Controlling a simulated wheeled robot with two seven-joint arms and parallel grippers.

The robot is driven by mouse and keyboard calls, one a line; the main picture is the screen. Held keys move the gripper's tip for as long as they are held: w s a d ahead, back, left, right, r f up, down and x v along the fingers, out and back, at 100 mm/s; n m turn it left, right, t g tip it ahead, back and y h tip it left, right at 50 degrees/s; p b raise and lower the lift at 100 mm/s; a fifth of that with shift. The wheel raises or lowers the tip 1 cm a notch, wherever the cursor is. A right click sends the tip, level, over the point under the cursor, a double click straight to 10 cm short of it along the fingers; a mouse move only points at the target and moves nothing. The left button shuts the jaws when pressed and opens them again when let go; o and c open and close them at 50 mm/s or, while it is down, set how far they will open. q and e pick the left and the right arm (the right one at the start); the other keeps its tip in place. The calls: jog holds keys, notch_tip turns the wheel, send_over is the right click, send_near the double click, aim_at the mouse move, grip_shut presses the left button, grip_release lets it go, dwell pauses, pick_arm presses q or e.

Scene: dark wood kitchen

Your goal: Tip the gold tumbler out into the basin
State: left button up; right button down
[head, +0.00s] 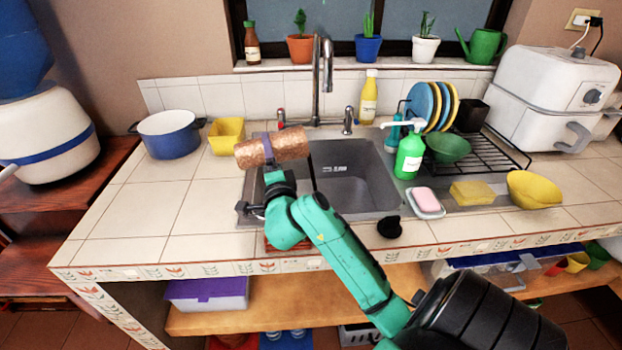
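The gold tumbler (290,146), with a hammered copper-gold surface, lies nearly on its side above the left rim of the basin. My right gripper (268,152) is shut around its middle from the near side, and a finger crosses the tumbler as a greyish band. The basin (355,185) is a dark grey sink set in the tiled counter. The tumbler's right end is over the basin's left part, and a thin dark line hangs below that end; I cannot tell if it is liquid. The tumbler's inside is hidden. My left gripper is not in view.
The faucet (322,75) rises behind the basin. A green soap bottle (409,155), a dish rack (490,150), and a pink soap on a dish (426,203) stand to the right. A yellow container (226,136) and a blue pot (169,138) stand left. The counter's front left is clear.

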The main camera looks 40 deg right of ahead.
aim_at(258, 144)
jog(key=shift+s+d+m+p, duration=0.15)
jog(key=shift+m+p, duration=0.15)
jog(key=shift+m, duration=0.3)
jog(key=shift+s+d+m+p, duration=0.15)
jog(key=shift+m+p, duration=0.1)
jog(key=shift+m, duration=0.35)
